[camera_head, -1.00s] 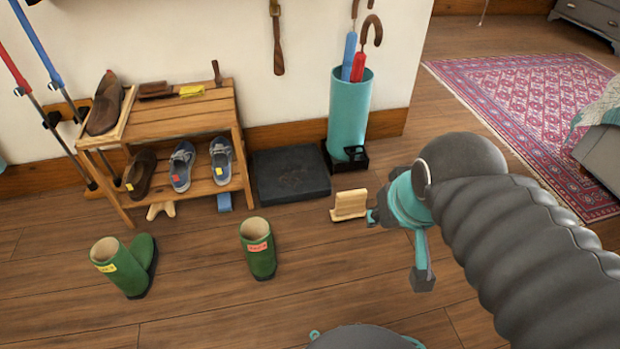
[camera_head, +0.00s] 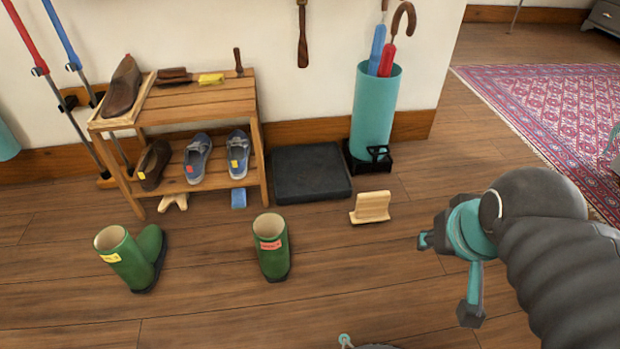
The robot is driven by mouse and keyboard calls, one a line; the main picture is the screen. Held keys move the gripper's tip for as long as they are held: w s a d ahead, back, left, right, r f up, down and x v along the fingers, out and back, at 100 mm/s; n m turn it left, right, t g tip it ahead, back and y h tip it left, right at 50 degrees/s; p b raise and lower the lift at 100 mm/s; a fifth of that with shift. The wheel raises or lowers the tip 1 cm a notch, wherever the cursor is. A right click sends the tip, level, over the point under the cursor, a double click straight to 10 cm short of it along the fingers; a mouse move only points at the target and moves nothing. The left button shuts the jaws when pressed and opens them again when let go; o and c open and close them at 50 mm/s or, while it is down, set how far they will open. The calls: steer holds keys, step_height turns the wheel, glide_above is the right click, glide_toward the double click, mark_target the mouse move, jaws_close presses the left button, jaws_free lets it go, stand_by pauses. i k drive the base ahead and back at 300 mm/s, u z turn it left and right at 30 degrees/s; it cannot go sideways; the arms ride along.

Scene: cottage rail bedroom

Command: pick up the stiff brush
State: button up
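A brown brush-like thing (camera_head: 175,76), which may be the stiff brush, lies on the top of the wooden shoe bench (camera_head: 195,103). It is between a brown shoe (camera_head: 123,88) and a small yellow item (camera_head: 211,79); its bristles are too small to make out. A thin dark upright handle (camera_head: 238,62) stands at the bench top's right end. My gripper (camera_head: 447,278) is at the lower right, its fingers spread apart with nothing seen between them. It is well to the right of the bench, touching nothing.
A wooden stand (camera_head: 371,207), dark mat (camera_head: 311,173) and teal umbrella holder (camera_head: 375,118) are to the right.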

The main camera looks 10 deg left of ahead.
mark_target(371, 207)
steer(key=z, duration=1.6)
steer(key=i, duration=1.4)
steer(key=u, duration=2.7)
